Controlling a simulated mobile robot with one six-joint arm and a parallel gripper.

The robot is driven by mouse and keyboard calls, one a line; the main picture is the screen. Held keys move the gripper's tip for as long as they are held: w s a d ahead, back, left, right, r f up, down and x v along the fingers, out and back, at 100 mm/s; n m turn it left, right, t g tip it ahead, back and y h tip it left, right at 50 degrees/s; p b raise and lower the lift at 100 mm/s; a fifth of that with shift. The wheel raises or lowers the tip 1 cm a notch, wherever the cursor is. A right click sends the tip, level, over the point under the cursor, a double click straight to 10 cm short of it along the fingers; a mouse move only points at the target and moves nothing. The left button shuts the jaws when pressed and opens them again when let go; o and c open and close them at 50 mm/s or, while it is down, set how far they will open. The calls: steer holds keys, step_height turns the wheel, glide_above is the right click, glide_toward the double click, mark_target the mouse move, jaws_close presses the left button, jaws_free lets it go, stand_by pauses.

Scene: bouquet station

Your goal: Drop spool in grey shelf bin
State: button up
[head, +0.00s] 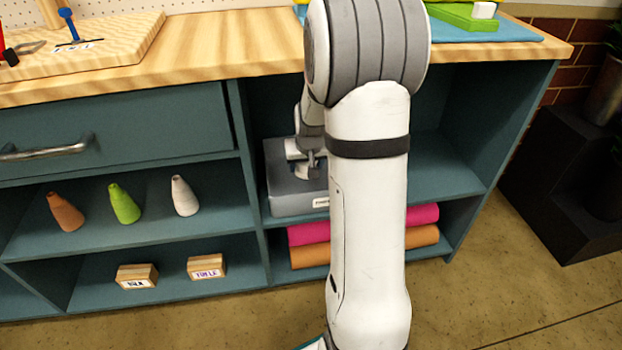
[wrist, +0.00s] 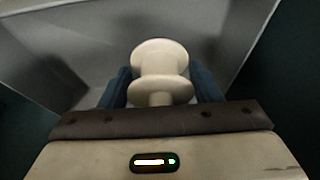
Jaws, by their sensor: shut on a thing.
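A white spool (wrist: 160,60) stands out between my two blue fingertips in the wrist view. My gripper (wrist: 162,88) is shut on it. The grey shelf bin (head: 298,204) sits on the shelf under the worktop in the head view, with a small label on its front. My gripper (head: 308,165) is low over the bin's opening there, partly hidden by my arm. In the wrist view the bin's grey inner walls (wrist: 80,40) surround the spool. I cannot tell whether the spool touches the bin floor.
Shelf boards enclose the bin above and at the left. Pink (head: 422,214) and orange (head: 422,237) rolls lie below it. Cones (head: 124,204) and small labelled wooden blocks (head: 137,276) stand on the left shelves. A drawer (head: 110,132) has a metal handle.

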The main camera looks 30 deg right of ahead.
step_height(320, 180, down, 9)
steer(key=b, duration=0.4)
steer(key=o, duration=0.6)
steer(key=shift+f, duration=0.15)
steer(key=o, duration=0.5)
